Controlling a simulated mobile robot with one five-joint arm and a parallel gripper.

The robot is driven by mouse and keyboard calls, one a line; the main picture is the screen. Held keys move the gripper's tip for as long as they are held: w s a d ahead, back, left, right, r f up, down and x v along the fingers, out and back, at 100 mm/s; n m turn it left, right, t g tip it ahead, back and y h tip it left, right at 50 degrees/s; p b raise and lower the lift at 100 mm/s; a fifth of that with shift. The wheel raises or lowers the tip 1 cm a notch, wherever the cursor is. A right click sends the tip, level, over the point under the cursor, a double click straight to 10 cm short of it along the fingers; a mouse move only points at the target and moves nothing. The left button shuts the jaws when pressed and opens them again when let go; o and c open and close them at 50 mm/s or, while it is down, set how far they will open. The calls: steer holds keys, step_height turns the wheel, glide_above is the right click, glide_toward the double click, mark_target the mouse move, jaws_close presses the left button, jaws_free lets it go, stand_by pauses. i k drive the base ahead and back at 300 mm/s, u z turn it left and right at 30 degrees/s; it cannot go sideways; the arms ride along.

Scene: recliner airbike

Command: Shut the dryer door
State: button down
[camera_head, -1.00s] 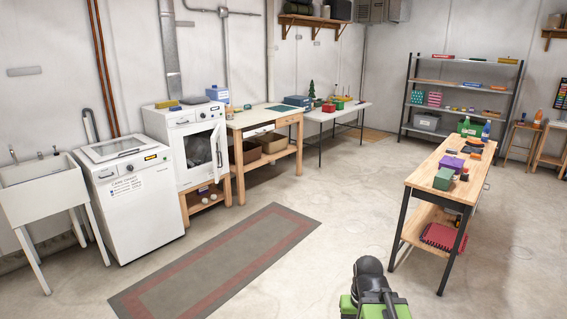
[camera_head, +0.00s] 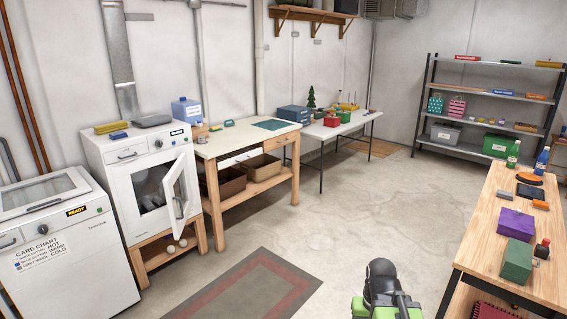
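The dryer (camera_head: 142,165) is a white front-loader on a wooden stand, left of the middle in the head view. Its white door (camera_head: 176,196) is hinged on the right side and stands open, swung out toward the room. The dark opening of the drum shows behind it, with something grey inside. My arm, green and black, shows at the bottom middle, far to the right of the dryer and apart from it. My gripper's fingers cannot be made out there.
A white washer (camera_head: 62,245) stands left of the dryer. A wooden workbench (camera_head: 245,140) adjoins it on the right. A grey and red rug (camera_head: 250,285) lies in front. A long wooden table (camera_head: 500,270) stands at the right. The floor between is clear.

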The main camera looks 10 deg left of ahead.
mark_target(180, 165)
steer(key=u, duration=0.35)
steer(key=i, duration=2.05)
steer(key=u, duration=1.95)
steer(key=i, duration=1.4)
steer(key=u, duration=0.75)
